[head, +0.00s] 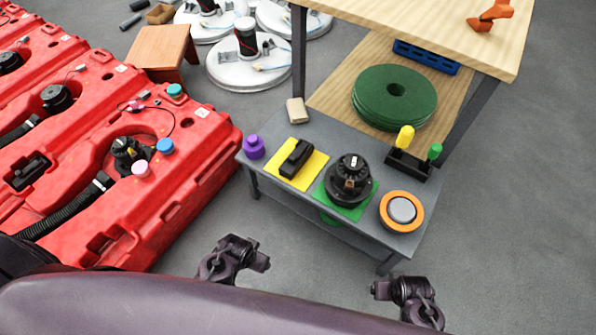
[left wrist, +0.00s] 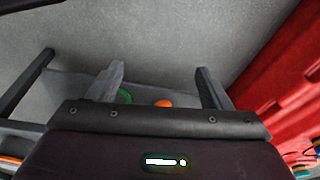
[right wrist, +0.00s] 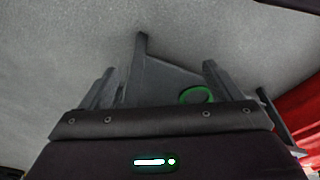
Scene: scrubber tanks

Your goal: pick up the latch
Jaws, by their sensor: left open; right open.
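My right gripper (right wrist: 158,84) is open and empty in the right wrist view. In the head view only dark joints of my arms show at the bottom, in front of the shelf and well short of the latch; the fingers cannot be made out there. I cannot make out the latch in either wrist view.
A wooden top (head: 440,30) overhangs behind. Red tanks (head: 185,190) stand left.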

